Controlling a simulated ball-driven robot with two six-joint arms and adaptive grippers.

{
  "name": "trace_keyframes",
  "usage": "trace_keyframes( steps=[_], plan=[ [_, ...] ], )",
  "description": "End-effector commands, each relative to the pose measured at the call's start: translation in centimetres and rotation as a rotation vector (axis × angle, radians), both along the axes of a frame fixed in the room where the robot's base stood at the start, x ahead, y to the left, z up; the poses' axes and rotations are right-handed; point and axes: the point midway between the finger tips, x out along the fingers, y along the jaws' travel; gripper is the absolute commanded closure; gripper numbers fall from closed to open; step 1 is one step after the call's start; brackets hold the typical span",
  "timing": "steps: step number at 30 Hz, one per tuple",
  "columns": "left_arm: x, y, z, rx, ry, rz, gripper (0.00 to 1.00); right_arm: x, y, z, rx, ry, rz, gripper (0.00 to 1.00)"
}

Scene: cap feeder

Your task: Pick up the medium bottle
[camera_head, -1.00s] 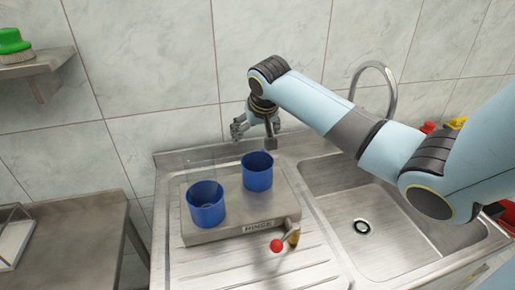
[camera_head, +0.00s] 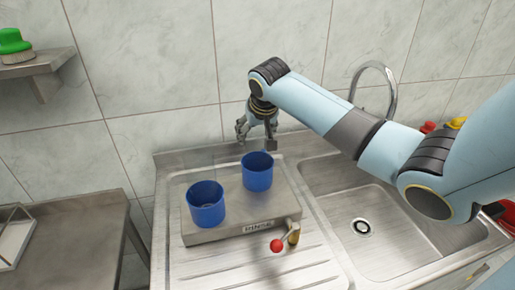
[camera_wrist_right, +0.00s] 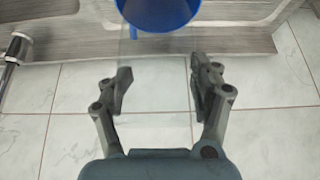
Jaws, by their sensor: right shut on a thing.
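My right gripper (camera_head: 257,136) is behind the rinse unit, near the tiled wall, above the back edge of the sink unit. In the right wrist view its two fingers (camera_wrist_right: 160,88) stand apart on either side of a faint, see-through shape (camera_wrist_right: 160,75). This looks like the clear medium bottle, and the fingers are shut on it. Its outline is hard to make out against the tiles, and I cannot tell its full height. I cannot make the bottle out clearly in the head view. My left gripper is not in view.
Two blue cups, one at left (camera_head: 206,205) and one at right (camera_head: 257,172), stand on the rinse unit (camera_head: 228,229). A red-knobbed lever (camera_head: 277,246) is at its front. The sink basin (camera_head: 335,212) and tap (camera_head: 389,85) are to the right.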

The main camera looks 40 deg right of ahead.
Motion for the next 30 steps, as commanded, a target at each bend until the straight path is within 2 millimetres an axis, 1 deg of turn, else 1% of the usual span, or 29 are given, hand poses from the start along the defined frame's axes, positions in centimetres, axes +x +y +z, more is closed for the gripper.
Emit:
trace_keyframes(
  steps=[4, 7, 15, 17, 20, 24, 30],
  plan=[
    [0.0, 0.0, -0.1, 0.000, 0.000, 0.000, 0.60, 0.0, 0.0, 0.3, -0.001, -0.002, 0.000, 0.58],
    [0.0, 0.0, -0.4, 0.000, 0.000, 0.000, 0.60, 0.1, -0.1, 1.5, -0.002, -0.004, 0.000, 0.58],
    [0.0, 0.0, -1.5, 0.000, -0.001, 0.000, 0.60, 0.1, -0.1, 7.1, -0.002, -0.005, 0.001, 0.58],
    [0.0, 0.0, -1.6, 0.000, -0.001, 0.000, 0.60, 0.1, -0.1, 8.2, -0.003, -0.004, 0.001, 0.58],
    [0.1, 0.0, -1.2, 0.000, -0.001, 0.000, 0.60, 0.1, 0.0, 10.2, -0.001, -0.003, 0.000, 0.58],
    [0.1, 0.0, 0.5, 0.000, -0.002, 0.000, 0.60, 0.1, 0.0, 13.4, -0.001, -0.003, 0.000, 0.58],
    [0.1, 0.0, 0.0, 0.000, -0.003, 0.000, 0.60, 0.1, 0.0, 16.2, 0.000, -0.003, 0.000, 0.58]
  ],
)
